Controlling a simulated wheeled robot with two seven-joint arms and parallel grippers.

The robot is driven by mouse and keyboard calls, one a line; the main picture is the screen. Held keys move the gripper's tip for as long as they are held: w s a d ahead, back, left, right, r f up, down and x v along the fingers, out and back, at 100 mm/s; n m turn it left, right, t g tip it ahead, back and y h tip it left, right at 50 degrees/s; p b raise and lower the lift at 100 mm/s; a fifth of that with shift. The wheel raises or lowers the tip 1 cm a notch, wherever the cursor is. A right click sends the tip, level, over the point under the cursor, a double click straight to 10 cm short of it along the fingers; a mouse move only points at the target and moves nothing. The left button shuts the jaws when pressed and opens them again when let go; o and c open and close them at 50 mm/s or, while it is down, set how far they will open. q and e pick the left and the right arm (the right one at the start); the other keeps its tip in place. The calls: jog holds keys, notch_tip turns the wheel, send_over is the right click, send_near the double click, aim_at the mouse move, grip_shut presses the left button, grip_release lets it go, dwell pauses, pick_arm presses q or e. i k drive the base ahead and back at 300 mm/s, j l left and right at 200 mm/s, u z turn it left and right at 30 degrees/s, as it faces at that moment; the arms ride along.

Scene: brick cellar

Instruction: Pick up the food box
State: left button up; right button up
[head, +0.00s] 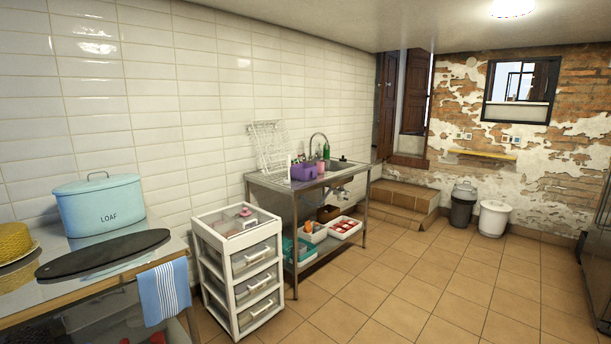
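Neither of my grippers is in view. No thing is clearly marked as the food box. A light blue lidded tin (100,206) with the word LOAF stands on the counter at the left, its lid on and its handle on top. A small brown box (328,213) sits on the lower shelf of the steel sink table. A white tray with red items (345,228) and a white tray with orange items (312,232) are on that shelf too. Their contents are too small to tell.
The counter (150,246) holds a dark oval board (103,252) and a yellow woven item (14,243). A white drawer unit (240,268) stands between it and the sink table (300,186). Two bins (462,206) (493,218) stand at the back. The tiled floor (440,290) is clear.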

aim_at(321, 164)
jog(key=i+l+z, duration=0.35)
jog(key=i, duration=0.85)
jog(key=i+z, duration=0.3)
jog(key=i, duration=0.9)
jog(key=i+l, duration=0.1)
jog(key=i, duration=0.95)
jog(key=i+u, duration=0.1)
jog(key=i, duration=0.95)
